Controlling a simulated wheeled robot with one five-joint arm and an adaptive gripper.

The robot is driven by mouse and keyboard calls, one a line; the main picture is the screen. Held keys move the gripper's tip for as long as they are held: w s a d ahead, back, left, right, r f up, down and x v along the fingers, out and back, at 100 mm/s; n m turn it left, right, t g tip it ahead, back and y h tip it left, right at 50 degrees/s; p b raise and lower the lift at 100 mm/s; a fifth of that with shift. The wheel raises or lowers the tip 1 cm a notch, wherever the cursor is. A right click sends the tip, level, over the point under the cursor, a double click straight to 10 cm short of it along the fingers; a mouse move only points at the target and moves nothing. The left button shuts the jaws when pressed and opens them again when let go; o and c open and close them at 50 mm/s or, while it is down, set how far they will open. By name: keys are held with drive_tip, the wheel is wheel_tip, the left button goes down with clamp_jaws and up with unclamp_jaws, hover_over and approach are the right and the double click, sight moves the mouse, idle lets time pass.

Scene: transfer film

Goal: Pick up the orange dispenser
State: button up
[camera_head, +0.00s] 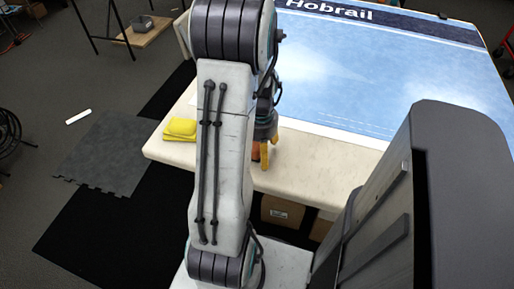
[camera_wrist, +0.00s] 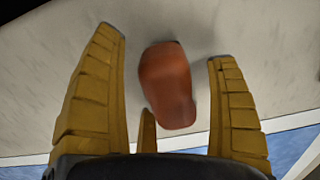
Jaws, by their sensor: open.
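The orange dispenser (camera_wrist: 167,84) is a rounded, brownish-orange object on the pale table top. In the wrist view it sits between the two yellow fingers of my gripper (camera_wrist: 167,50), with clear space on both sides. My gripper is open and not closed on it. In the head view my gripper (camera_head: 264,157) is over the table's near edge area, partly behind my arm. A small orange patch of the dispenser (camera_head: 255,151) shows beside the fingers there; the rest is hidden.
A yellow folded cloth or pad (camera_head: 180,129) lies on the table (camera_head: 312,166) left of my arm. A large blue mat marked "Hobrail" (camera_head: 375,70) covers the table behind. Cardboard boxes (camera_head: 282,212) are under the table. A dark floor mat (camera_head: 105,150) lies at left.

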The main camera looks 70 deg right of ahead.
drive_tip(key=c, duration=1.4)
drive_tip(key=shift+o, duration=0.2)
drive_tip(key=shift+r, duration=0.1)
drive_tip(key=shift+r, duration=0.5)
drive_tip(key=r, duration=0.2)
drive_tip(key=r+p, duration=0.1)
drive_tip(key=shift+s+r, duration=0.3)
drive_tip(key=s+a+r, duration=0.1)
drive_tip(key=s+r, duration=0.2)
drive_tip(key=s, duration=0.2)
drive_tip(key=s+r+p, duration=0.1)
drive_tip(key=s+r, duration=0.2)
drive_tip(key=s, duration=0.3)
drive_tip(key=shift+a+r, duration=0.15)
drive_tip(key=shift+a, duration=0.2)
